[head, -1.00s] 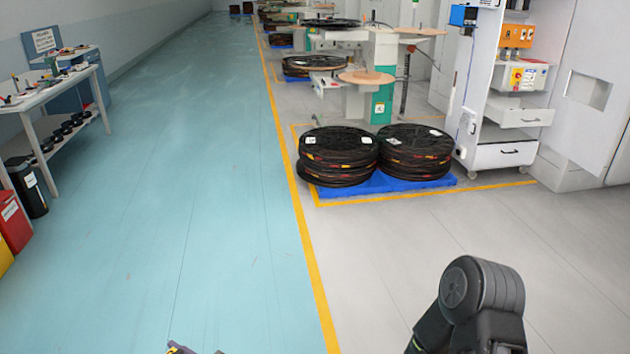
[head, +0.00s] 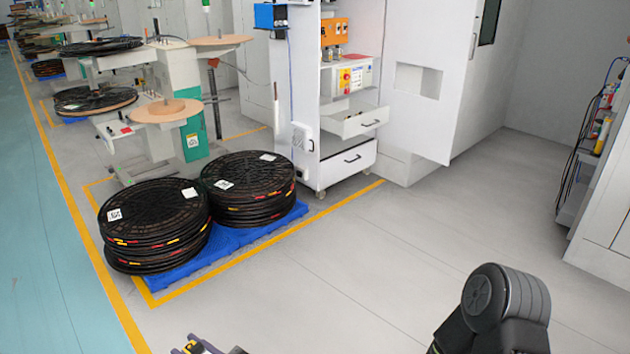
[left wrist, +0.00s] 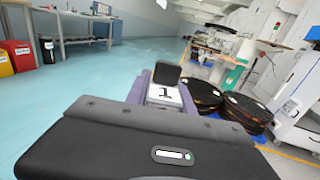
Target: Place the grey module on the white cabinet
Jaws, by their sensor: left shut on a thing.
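My left gripper (head: 197,347) only just shows at the bottom edge of the head view. In the left wrist view my left gripper (left wrist: 166,84) is shut on the grey module (left wrist: 138,90), a purplish-grey piece with a white face marked "1" beside it. Much of the module is hidden by the dark gripper body. The white cabinet (head: 306,130) stands upright at the upper middle of the head view, well ahead of the gripper and apart from it. It has open shelves and drawers. My right gripper is out of view; only a dark arm link shows at lower right.
A blue pallet (head: 228,240) with stacked black reels (head: 155,222) stands left of the cabinet. A white door panel (head: 432,80) stands to its right. Another cabinet (head: 600,200) is at the right edge. The grey floor (head: 400,260) in front is clear.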

